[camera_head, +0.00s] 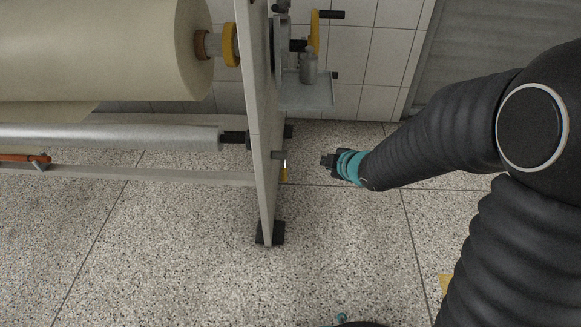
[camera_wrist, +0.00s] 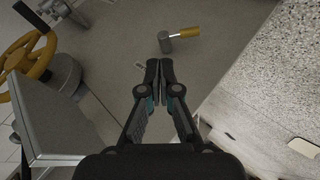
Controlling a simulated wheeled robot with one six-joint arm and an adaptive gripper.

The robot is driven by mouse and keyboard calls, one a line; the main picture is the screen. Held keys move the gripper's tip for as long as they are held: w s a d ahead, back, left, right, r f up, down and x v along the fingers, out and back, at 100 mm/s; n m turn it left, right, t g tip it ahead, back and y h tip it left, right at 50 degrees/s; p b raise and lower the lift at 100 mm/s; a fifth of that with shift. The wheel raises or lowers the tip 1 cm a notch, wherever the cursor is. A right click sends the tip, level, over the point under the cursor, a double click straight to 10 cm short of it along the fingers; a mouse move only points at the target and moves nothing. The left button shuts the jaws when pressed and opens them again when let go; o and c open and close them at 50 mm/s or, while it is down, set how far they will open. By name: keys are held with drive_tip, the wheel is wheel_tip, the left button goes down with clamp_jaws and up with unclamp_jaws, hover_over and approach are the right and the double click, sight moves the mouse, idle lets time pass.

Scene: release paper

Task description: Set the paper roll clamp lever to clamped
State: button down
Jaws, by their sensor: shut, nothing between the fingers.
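The clamp lever (camera_wrist: 184,33) has a grey metal hub and a yellow grip. In the wrist view it sticks out from the grey side plate (camera_wrist: 120,60), with its grip pointing right. In the head view the lever (camera_head: 284,171) is small, low on the right face of the stand's side plate (camera_head: 262,120), and its grip hangs downward. My gripper (camera_wrist: 160,68) is shut and empty, just short of the lever and apart from it. In the head view my gripper (camera_head: 325,161) is to the right of the lever. The paper roll (camera_head: 100,50) is on the stand at upper left.
A yellow handwheel (camera_wrist: 28,55) and a grey shelf (camera_wrist: 50,120) stick out from the plate at left in the wrist view. In the head view the shelf (camera_head: 306,92) is above the lever. A metal roller (camera_head: 110,137) runs below the paper roll. The speckled floor (camera_head: 340,240) is open.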

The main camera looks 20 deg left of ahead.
drive_tip(key=s+a+f+n+g+y, duration=0.2)
drive_tip(key=a+f+n, duration=0.1)
drive_tip(key=a+f, duration=0.2)
drive_tip(key=shift+s+a+f+n+b, duration=0.3)
drive_tip(key=shift+a+f, duration=0.1)
drive_tip(key=shift+a, duration=0.45)
drive_tip(key=w+d+b+x, duration=0.1)
drive_tip(key=b+x, duration=0.1)
drive_tip(key=x, duration=1.1)
drive_tip(key=shift+w+d+f, duration=0.3)
drive_tip(key=shift+w+d, duration=0.05)
drive_tip(key=shift+d, duration=0.1)
drive_tip(key=shift+a+f, duration=0.1)
drive_tip(key=shift+a, duration=0.1)
